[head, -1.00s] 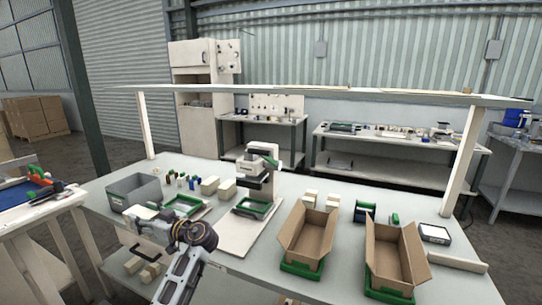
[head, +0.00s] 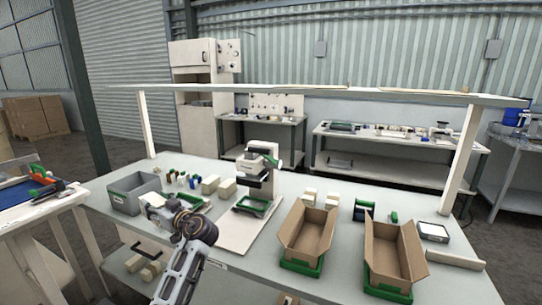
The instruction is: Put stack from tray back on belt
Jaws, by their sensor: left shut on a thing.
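My left gripper (head: 152,202) is over the left part of the workbench, beside the grey bin (head: 128,204). It is shut on a small pale thing, mostly hidden by the gripper and wrist, so I cannot tell whether this is the stack. A green-edged tray (head: 204,205) lies just right of the gripper, partly covered by my arm. Another green tray (head: 252,207) sits under the white press-like machine (head: 259,165). I cannot make out a belt. My right gripper is not in view.
Two open cardboard boxes (head: 307,236) (head: 394,252) stand in green trays on the right of the bench (head: 240,262). Pale blocks (head: 210,184) and small coloured items (head: 182,180) stand behind my gripper. An overhead shelf (head: 320,92) spans the bench on posts.

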